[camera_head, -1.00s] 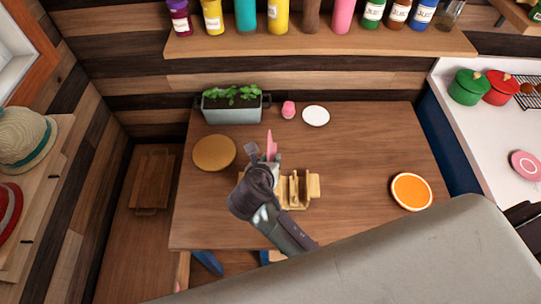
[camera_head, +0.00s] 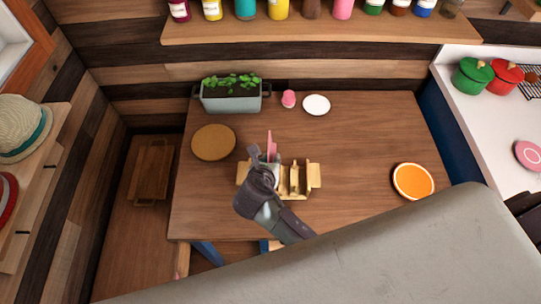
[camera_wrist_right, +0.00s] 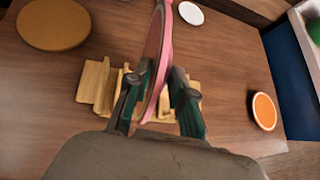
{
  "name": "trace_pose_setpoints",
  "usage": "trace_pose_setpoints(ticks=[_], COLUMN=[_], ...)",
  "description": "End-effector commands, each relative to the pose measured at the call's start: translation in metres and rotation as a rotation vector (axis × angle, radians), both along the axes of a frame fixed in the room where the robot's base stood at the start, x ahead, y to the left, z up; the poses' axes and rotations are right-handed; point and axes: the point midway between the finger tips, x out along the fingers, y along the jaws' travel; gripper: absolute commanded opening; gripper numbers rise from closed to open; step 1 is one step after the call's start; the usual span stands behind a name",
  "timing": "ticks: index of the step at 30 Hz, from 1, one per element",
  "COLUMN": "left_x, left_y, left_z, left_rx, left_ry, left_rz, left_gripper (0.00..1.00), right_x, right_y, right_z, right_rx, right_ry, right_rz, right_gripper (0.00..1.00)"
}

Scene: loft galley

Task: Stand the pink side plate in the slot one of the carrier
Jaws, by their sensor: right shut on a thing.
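The pink side plate (camera_head: 269,142) is upright, seen nearly edge-on, in my right gripper (camera_head: 262,163). In the right wrist view the plate (camera_wrist_right: 158,50) stands between the two dark fingers of the gripper (camera_wrist_right: 156,92), which are shut on it. The wooden carrier (camera_head: 313,176) is on the table, with upright dividers. The plate is over the carrier's left part. The gripper hides that part, so I cannot tell whether the plate's lower edge is inside a slot. The carrier (camera_wrist_right: 94,82) also shows behind the fingers in the wrist view. My left gripper is not in view.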

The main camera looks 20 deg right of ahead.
Motion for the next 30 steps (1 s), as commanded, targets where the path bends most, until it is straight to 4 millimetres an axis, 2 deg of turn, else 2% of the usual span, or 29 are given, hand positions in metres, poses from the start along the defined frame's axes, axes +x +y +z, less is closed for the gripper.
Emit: trace_pose_setpoints(ticks=[21,30], left_x=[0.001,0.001], left_y=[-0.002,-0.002], left_z=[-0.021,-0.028], left_rx=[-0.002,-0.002], left_ry=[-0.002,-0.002], left_rz=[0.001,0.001], left_gripper=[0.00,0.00], right_x=[0.000,0.001], right_y=[0.000,0.000], right_z=[-0.059,-0.077], right_rx=[-0.001,-0.001], right_ry=[-0.002,-0.003], right_rz=[0.000,0.001], right_gripper=[0.00,0.00])
